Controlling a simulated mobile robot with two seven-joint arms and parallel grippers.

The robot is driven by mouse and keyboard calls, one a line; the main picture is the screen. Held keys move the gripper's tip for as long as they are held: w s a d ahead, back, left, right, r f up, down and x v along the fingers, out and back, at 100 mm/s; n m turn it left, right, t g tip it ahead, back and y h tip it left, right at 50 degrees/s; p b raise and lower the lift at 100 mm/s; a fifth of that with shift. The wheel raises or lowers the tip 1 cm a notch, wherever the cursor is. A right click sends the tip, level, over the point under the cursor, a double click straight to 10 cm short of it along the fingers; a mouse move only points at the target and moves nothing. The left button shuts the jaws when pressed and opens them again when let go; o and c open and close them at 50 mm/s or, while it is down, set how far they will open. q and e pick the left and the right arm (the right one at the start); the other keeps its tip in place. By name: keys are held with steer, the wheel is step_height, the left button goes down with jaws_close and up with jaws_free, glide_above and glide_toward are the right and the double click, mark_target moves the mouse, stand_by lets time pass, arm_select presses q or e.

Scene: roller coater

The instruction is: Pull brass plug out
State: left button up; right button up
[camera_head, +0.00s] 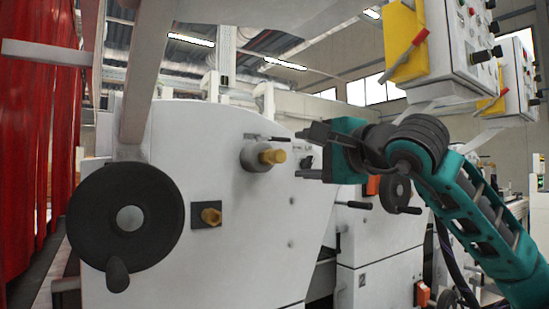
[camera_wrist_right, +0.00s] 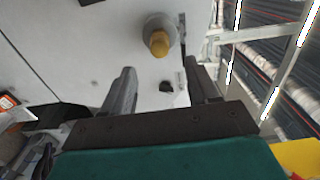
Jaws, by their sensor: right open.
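A brass plug (camera_head: 272,156) sticks out of a round grey boss on the white machine panel in the head view. It also shows in the wrist view (camera_wrist_right: 158,43), still seated in the boss, beyond the fingertips. A second brass fitting (camera_head: 211,217) sits on a small dark square plate lower left. My right gripper (camera_head: 301,153) is open and empty, to the right of the upper brass plug and apart from it. Its two fingers also show in the wrist view (camera_wrist_right: 160,72) with a clear gap between them. My left gripper is not in view.
A large black handwheel (camera_head: 90,225) stands at the left of the panel. A small dark knob (camera_head: 307,162) lies near my right fingers. Control boxes (camera_head: 462,45) hang at upper right. A red curtain (camera_head: 40,150) is at far left.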

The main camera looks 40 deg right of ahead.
mark_target(282, 156)
steer(key=w+p, duration=0.1)
steer(key=w, duration=0.1)
steer(key=w+p, duration=0.1)
steer(key=w, duration=0.1)
steer(key=shift+d+r+p, duration=0.2)
steer(key=shift+p, duration=0.15)
steer(key=w+p, duration=0.2)
steer(key=w, duration=0.1)
steer(key=shift+w+d, duration=0.15)
steer(key=shift+d, duration=0.05)
steer(key=shift+w+f, duration=0.15)
steer(key=shift+w, duration=0.45)
steer(key=shift+w+p, duration=0.15)
steer(key=shift+p, duration=0.15)
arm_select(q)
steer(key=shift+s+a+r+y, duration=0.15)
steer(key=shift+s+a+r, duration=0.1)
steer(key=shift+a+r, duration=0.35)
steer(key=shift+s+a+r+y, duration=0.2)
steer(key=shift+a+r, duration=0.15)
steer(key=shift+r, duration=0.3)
arm_select(e)
steer(key=shift+f, duration=0.1)
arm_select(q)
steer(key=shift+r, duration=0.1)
